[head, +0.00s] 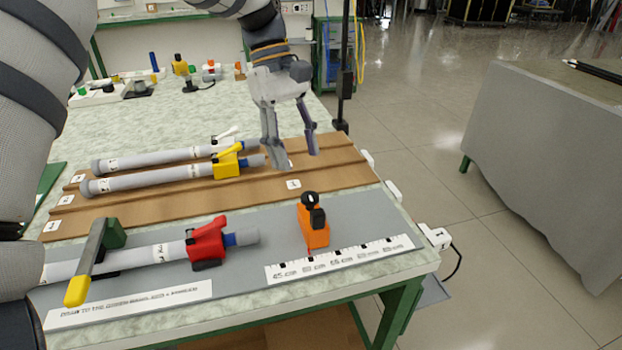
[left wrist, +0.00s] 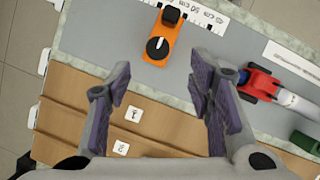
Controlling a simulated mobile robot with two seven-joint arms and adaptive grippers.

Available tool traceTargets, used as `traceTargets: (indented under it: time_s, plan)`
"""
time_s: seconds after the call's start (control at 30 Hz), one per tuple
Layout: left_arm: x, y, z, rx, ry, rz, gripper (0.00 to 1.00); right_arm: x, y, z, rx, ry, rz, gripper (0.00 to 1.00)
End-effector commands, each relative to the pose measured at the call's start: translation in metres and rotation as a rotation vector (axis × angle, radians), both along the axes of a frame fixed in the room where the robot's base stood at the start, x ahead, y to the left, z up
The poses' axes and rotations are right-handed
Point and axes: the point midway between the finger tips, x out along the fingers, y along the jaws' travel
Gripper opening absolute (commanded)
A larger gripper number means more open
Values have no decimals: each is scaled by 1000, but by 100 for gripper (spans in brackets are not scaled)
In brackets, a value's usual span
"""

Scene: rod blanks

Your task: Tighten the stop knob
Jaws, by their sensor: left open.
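The orange stop (head: 316,236) stands on the grey strip just behind the white ruler. Its round black knob (head: 310,198) is on top, with a second dark block beside it. In the left wrist view the stop (left wrist: 155,29) is at top centre, and its knob (left wrist: 158,48) carries a white mark. My left gripper (head: 298,158) is open and empty, fingers pointing down, above the wooden rack behind the stop. In the left wrist view its fingertips (left wrist: 163,85) are spread apart just short of the knob, touching nothing. My right gripper is out of view.
A grey rod in a red clamp (head: 207,242) lies left of the stop. A white ruler (head: 340,258) runs along the front. Grey rods, one with a yellow clamp (head: 227,165), lie on the wooden rack (head: 335,178). The strip right of the stop is clear.

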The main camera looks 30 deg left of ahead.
Motion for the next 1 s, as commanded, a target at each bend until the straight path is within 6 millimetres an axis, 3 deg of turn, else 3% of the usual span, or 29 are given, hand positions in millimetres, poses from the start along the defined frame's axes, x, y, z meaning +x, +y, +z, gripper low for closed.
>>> traceTargets:
  time_s: [0.13, 0.3, 0.63, 0.67, 0.87, 1.0]
  plan:
    - [-5, -14, -35, -1, 3, -1, 48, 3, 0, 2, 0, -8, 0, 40]
    - [-8, -24, -61, -1, 1, 0, 48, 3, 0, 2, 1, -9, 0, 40]
    - [-8, -27, -69, 1, -2, -1, 48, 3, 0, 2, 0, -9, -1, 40]
    - [-8, -27, -69, 1, -2, -1, 46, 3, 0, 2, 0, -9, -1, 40]
    - [-8, -27, -68, 1, -2, -1, 0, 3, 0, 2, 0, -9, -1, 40]
    - [-8, -27, -68, 1, -1, -1, 0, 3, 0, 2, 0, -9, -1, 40]
